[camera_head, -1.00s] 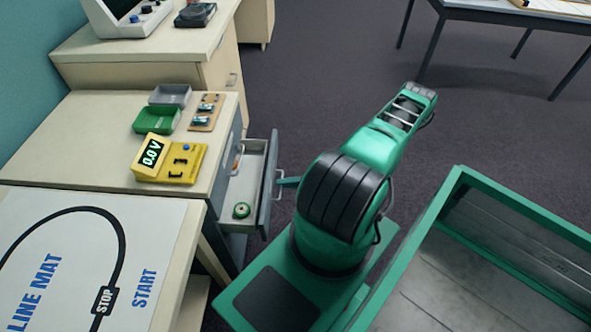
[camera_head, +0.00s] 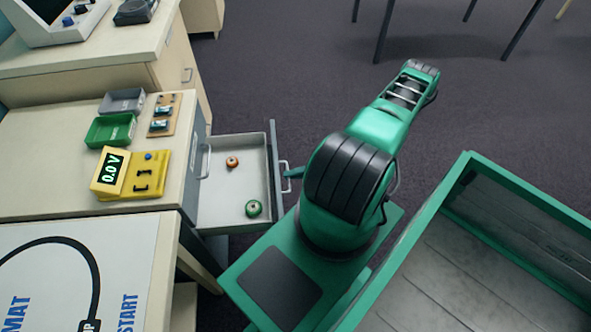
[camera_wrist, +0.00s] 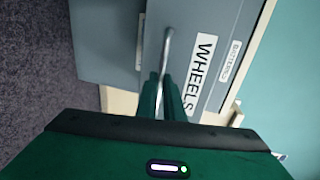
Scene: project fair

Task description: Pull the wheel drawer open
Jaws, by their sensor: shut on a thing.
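The wheel drawer (camera_head: 240,217) stands well open from the cabinet under the bench. The drawer front shows in the wrist view with a "WHEELS" label (camera_wrist: 204,70) and a metal bar handle (camera_wrist: 167,48). My gripper (camera_wrist: 160,92) is shut on the handle, its dark green fingers on either side of the bar. In the head view my arm hides most of the gripper, and only a tip shows by the handle (camera_head: 284,168).
The bench top holds a yellow meter (camera_head: 132,175) reading 0.0 V, a green tray (camera_head: 110,130), a grey tray (camera_head: 122,101) and a small board with parts (camera_head: 164,115). A line mat (camera_head: 80,265) lies on the nearer table. Open floor (camera_head: 290,60) lies beyond the drawer.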

